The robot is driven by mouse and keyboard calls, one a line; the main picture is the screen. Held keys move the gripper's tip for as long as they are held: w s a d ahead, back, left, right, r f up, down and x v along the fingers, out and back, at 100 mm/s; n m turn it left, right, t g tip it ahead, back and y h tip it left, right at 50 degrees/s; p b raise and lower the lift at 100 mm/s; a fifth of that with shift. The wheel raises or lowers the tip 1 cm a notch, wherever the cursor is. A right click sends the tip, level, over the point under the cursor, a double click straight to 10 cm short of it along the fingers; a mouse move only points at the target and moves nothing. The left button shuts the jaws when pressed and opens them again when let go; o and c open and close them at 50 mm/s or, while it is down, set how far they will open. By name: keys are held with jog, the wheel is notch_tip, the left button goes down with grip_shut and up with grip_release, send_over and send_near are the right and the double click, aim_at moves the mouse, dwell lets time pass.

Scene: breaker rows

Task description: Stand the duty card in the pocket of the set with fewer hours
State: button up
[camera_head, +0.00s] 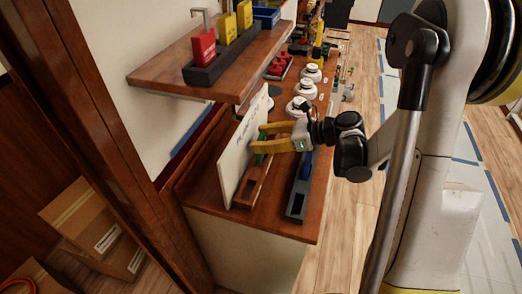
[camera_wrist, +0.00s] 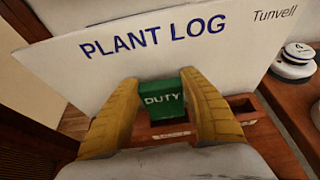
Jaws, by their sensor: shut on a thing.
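The green duty card (camera_wrist: 165,100), lettered DUTY, stands upright between the yellow fingers of my gripper (camera_wrist: 160,104) in the wrist view. My gripper is shut on it. In the head view the card (camera_head: 260,157) shows just below my gripper (camera_head: 262,142). It is over a long reddish-brown wooden holder (camera_head: 247,192) in front of a white board. No hours are readable.
The white PLANT LOG board (camera_wrist: 185,45) leans close behind the card. A dark grey holder (camera_head: 295,204) with a blue piece lies to the right. Several round white devices (camera_head: 305,89) stand farther along the bench. A shelf (camera_head: 160,76) with red and yellow tags hangs above.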

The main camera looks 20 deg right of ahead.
jog(key=shift+f+b, duration=0.85)
jog(key=shift+f, duration=1)
jog(key=shift+f, duration=0.15)
jog(key=o, duration=1.1)
jog(key=shift+o, duration=0.2)
